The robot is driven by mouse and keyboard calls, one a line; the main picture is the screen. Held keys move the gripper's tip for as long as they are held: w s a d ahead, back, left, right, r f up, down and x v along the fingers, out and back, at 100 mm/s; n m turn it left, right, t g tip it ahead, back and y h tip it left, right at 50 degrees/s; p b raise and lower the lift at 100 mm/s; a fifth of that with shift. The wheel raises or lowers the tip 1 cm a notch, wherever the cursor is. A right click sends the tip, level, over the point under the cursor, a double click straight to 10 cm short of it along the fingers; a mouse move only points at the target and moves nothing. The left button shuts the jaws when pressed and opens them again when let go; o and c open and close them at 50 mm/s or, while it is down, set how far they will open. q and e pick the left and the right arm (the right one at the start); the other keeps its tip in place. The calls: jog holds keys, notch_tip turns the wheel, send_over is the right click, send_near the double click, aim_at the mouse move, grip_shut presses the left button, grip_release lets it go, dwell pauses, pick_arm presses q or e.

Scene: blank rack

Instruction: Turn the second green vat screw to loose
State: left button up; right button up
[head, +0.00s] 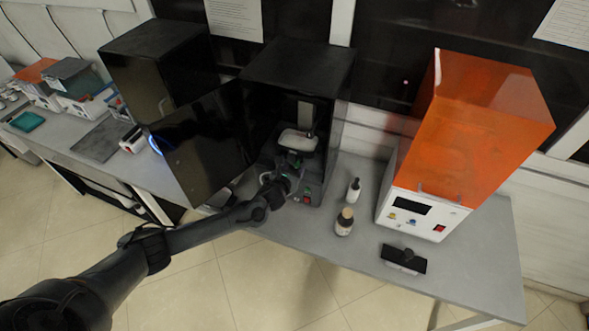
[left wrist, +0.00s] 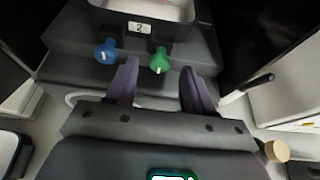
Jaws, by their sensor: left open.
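In the left wrist view, a green screw (left wrist: 159,61) with a pale mark on its head sits at the front of the vat (left wrist: 185,32), to the right of the "2" label. A blue screw (left wrist: 106,51) sits to the left. My left gripper (left wrist: 159,76) is open, with its two dark fingers reaching toward the vat and the green screw showing between their tips. Contact cannot be told. In the head view, my left gripper (head: 284,183) is inside the front of the black printer (head: 335,85). My right gripper is not in view.
The printer's dark door (head: 205,143) stands open on the left. An orange-covered machine (head: 470,125) is at the right.

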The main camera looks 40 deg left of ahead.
pick_arm(q)
jog(key=shift+x, duration=0.8)
grip_shut()
